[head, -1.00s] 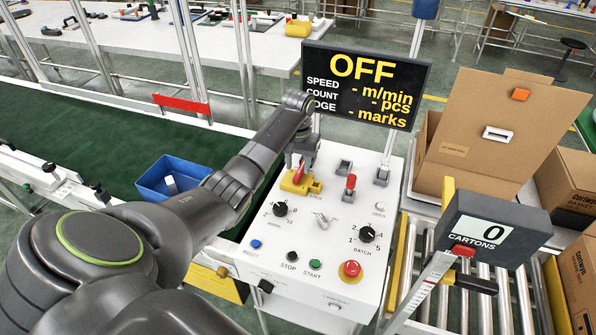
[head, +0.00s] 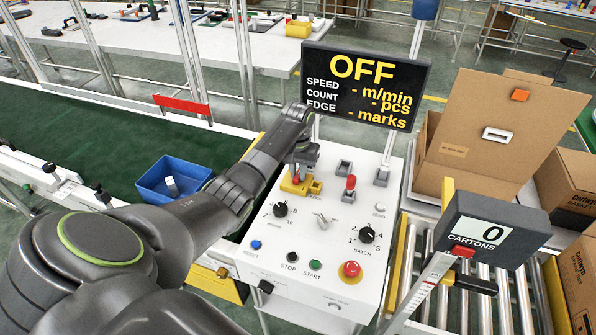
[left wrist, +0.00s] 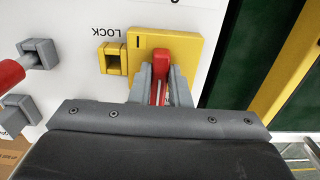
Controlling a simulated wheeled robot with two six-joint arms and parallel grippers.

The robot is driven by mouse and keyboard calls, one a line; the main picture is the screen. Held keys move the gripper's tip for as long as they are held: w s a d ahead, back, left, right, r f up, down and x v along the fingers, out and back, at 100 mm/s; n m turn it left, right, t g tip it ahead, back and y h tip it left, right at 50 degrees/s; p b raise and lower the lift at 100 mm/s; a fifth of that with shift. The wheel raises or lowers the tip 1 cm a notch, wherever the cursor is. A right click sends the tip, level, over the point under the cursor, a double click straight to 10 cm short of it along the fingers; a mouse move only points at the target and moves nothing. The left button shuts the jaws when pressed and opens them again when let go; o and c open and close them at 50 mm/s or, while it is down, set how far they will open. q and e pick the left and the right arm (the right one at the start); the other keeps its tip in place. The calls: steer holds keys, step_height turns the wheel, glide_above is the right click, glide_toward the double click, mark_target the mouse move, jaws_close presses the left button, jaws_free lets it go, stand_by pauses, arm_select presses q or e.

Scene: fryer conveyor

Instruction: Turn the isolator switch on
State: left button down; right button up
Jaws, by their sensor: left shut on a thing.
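The isolator switch is a yellow plate with a red handle, at the upper left of the white control panel (head: 335,225). The plate (head: 289,187) shows below my left gripper (head: 298,172) in the head view. In the left wrist view, the red handle (left wrist: 161,80) stands between the two grey fingers of my left gripper (left wrist: 163,90), which is shut on it. The yellow plate (left wrist: 190,50) carries a LOCK tab (left wrist: 113,59) beside the handle. The display (head: 365,85) above the panel reads OFF. My right gripper is out of view.
A second red-topped lever (head: 350,183) stands just right of the switch. Knobs and a red stop button (head: 350,269) lie nearer on the panel. A blue bin (head: 165,182) sits on the green conveyor (head: 80,150) at left. The carton counter (head: 490,230) is at right.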

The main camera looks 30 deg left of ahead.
arm_select(q)
steer(key=m+p, duration=0.3)
steer(key=shift+r, duration=0.25)
steer(key=m+p, duration=0.1)
steer(key=m, duration=0.1)
steer(key=shift+m+p, duration=0.3)
steer(key=shift+m, duration=0.1)
steer(key=m+p, duration=0.1)
steer(key=m, duration=0.1)
steer(key=shift+f+m, duration=0.1)
steer(key=shift+m, duration=0.3)
steer(key=m+p, duration=0.1)
steer(key=m, duration=0.8)
steer(key=shift+f+p, duration=0.1)
steer(key=shift+p, duration=0.25)
steer(key=shift+m, duration=0.3)
steer(key=c, duration=1.4)
jaws_free()
